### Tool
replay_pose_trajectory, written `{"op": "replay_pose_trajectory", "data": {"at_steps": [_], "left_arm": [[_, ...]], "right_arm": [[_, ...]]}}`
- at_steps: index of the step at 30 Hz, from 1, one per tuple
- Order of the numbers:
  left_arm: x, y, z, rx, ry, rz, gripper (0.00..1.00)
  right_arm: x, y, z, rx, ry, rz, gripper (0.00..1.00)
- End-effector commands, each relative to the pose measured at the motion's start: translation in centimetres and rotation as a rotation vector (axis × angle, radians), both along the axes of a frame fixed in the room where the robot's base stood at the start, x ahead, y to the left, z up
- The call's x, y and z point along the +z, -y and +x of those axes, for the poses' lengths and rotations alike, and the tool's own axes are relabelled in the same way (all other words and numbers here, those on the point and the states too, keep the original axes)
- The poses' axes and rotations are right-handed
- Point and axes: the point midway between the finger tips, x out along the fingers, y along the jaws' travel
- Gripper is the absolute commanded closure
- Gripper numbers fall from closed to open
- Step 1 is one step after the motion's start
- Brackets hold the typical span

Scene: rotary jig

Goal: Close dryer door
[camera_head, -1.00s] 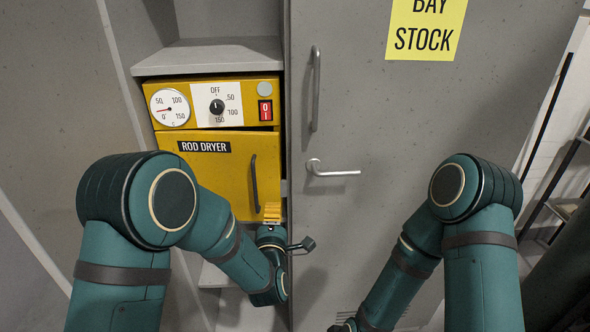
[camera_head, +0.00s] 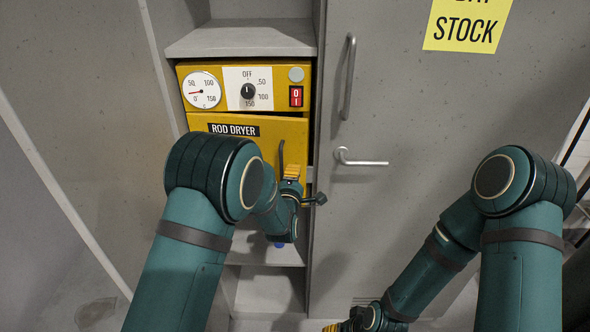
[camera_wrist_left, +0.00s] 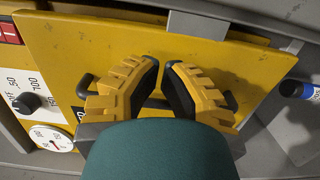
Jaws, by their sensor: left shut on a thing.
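The yellow rod dryer (camera_head: 243,88) stands in a grey cabinet bay. Its door (camera_head: 222,146), labelled ROD DRYER, looks slightly ajar, with a dark gap along an edge in the left wrist view (camera_wrist_left: 150,45). My left gripper (camera_head: 291,176) is at the dark door handle (camera_head: 281,157). In the left wrist view, its yellow fingers (camera_wrist_left: 161,88) are shut on the handle (camera_wrist_left: 86,90), which shows on both sides of them. My left arm hides the door's lower left. My right gripper (camera_head: 338,327) shows only partly at the bottom edge, so its fingers are unclear.
A tall grey cabinet door (camera_head: 400,110) with metal handles and a yellow stock sign (camera_head: 468,24) stands right of the dryer. An empty shelf (camera_head: 243,38) is above.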

Motion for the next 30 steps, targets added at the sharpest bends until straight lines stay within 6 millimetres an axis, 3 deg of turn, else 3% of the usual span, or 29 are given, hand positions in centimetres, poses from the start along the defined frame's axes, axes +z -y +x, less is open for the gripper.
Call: {"op": "replay_pose_trajectory", "data": {"at_steps": [6,20,30], "left_arm": [[0.0,0.2,1.8,0.0,0.001,0.0,1.0],[-0.1,0.3,2.2,0.003,0.001,-0.001,1.0],[-0.5,0.7,5.1,0.077,0.003,-0.004,1.0]], "right_arm": [[0.1,0.0,0.1,-0.001,0.002,0.0,0.53],[0.0,0.0,0.0,0.0,0.001,0.0,0.53],[-4.1,-0.2,-1.0,0.018,-0.022,0.005,0.53]]}}
